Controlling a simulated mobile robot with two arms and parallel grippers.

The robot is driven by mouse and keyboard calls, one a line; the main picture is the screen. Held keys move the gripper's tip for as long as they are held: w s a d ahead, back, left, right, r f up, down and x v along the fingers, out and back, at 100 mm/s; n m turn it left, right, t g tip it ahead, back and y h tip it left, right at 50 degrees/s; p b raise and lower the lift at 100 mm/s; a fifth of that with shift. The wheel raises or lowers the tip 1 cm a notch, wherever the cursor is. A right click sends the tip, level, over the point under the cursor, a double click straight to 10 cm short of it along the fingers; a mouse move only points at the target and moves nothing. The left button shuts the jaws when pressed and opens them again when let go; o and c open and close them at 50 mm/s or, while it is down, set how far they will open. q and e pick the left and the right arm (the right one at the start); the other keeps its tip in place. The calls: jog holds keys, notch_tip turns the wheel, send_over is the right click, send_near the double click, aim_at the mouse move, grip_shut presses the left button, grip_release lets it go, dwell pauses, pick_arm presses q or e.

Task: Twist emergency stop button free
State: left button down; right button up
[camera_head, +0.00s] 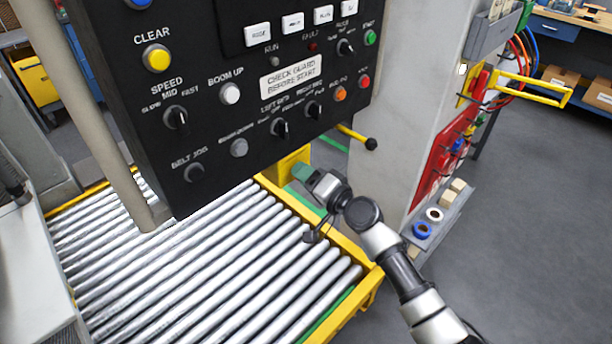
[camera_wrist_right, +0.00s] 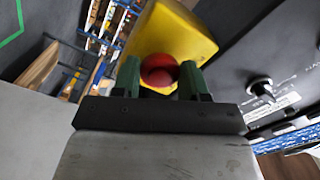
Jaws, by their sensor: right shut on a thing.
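The emergency stop button (camera_wrist_right: 159,72) is a red round knob on a yellow box (camera_wrist_right: 172,32) in the right wrist view. My right gripper (camera_wrist_right: 158,82) has its two green fingers on either side of the red knob, shut on it. In the head view my right gripper (camera_head: 302,172) reaches in from the lower right, against the yellow box (camera_head: 288,160) below the black control panel. The red knob is hidden there by the panel and the gripper. My left gripper is not in view.
The black control panel (camera_head: 215,95) with several knobs and buttons hangs just above the gripper. A roller conveyor (camera_head: 200,270) with yellow rails lies below. A black-tipped yellow lever (camera_head: 357,137) sticks out beside a grey column (camera_head: 415,80). Grey floor (camera_head: 530,220) is clear at right.

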dwell(0.4)
jog(key=o, duration=0.9)
jog(key=b+v, duration=0.1)
jog(key=v, duration=0.9)
jog(key=shift+s+d, duration=0.25)
